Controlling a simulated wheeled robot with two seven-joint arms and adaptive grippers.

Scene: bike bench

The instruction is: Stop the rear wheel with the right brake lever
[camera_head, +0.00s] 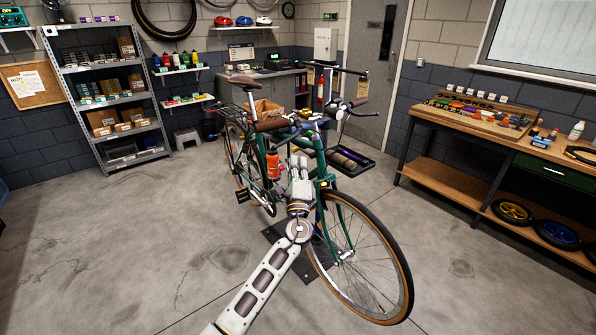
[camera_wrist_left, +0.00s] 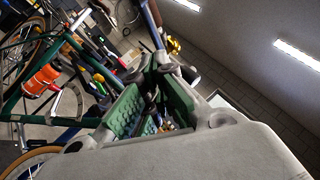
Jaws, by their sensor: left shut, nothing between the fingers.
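A green bicycle (camera_head: 262,165) stands with its front wheel (camera_head: 405,290) toward me at the lower right. Its rear wheel (camera_head: 227,150) is at the far left; I cannot tell if it turns. The drive side faces picture left, so the brown grip (camera_head: 270,125) on the left is the bike's right one. The right brake lever cannot be clearly made out near it. My left gripper (camera_head: 300,163) is shut and empty, pointing up in front of the frame, below and right of that grip. In the left wrist view, its green-padded fingers (camera_wrist_left: 160,75) are close together. My right gripper is not in view.
An orange bottle (camera_head: 273,164) is on the frame. The other grip (camera_head: 358,102) is on the right. A black tray (camera_head: 350,162) sits behind the handlebar. A workbench (camera_head: 470,133) stands at the right and shelves (camera_head: 105,100) at the left. The floor (camera_head: 130,240) at left is clear.

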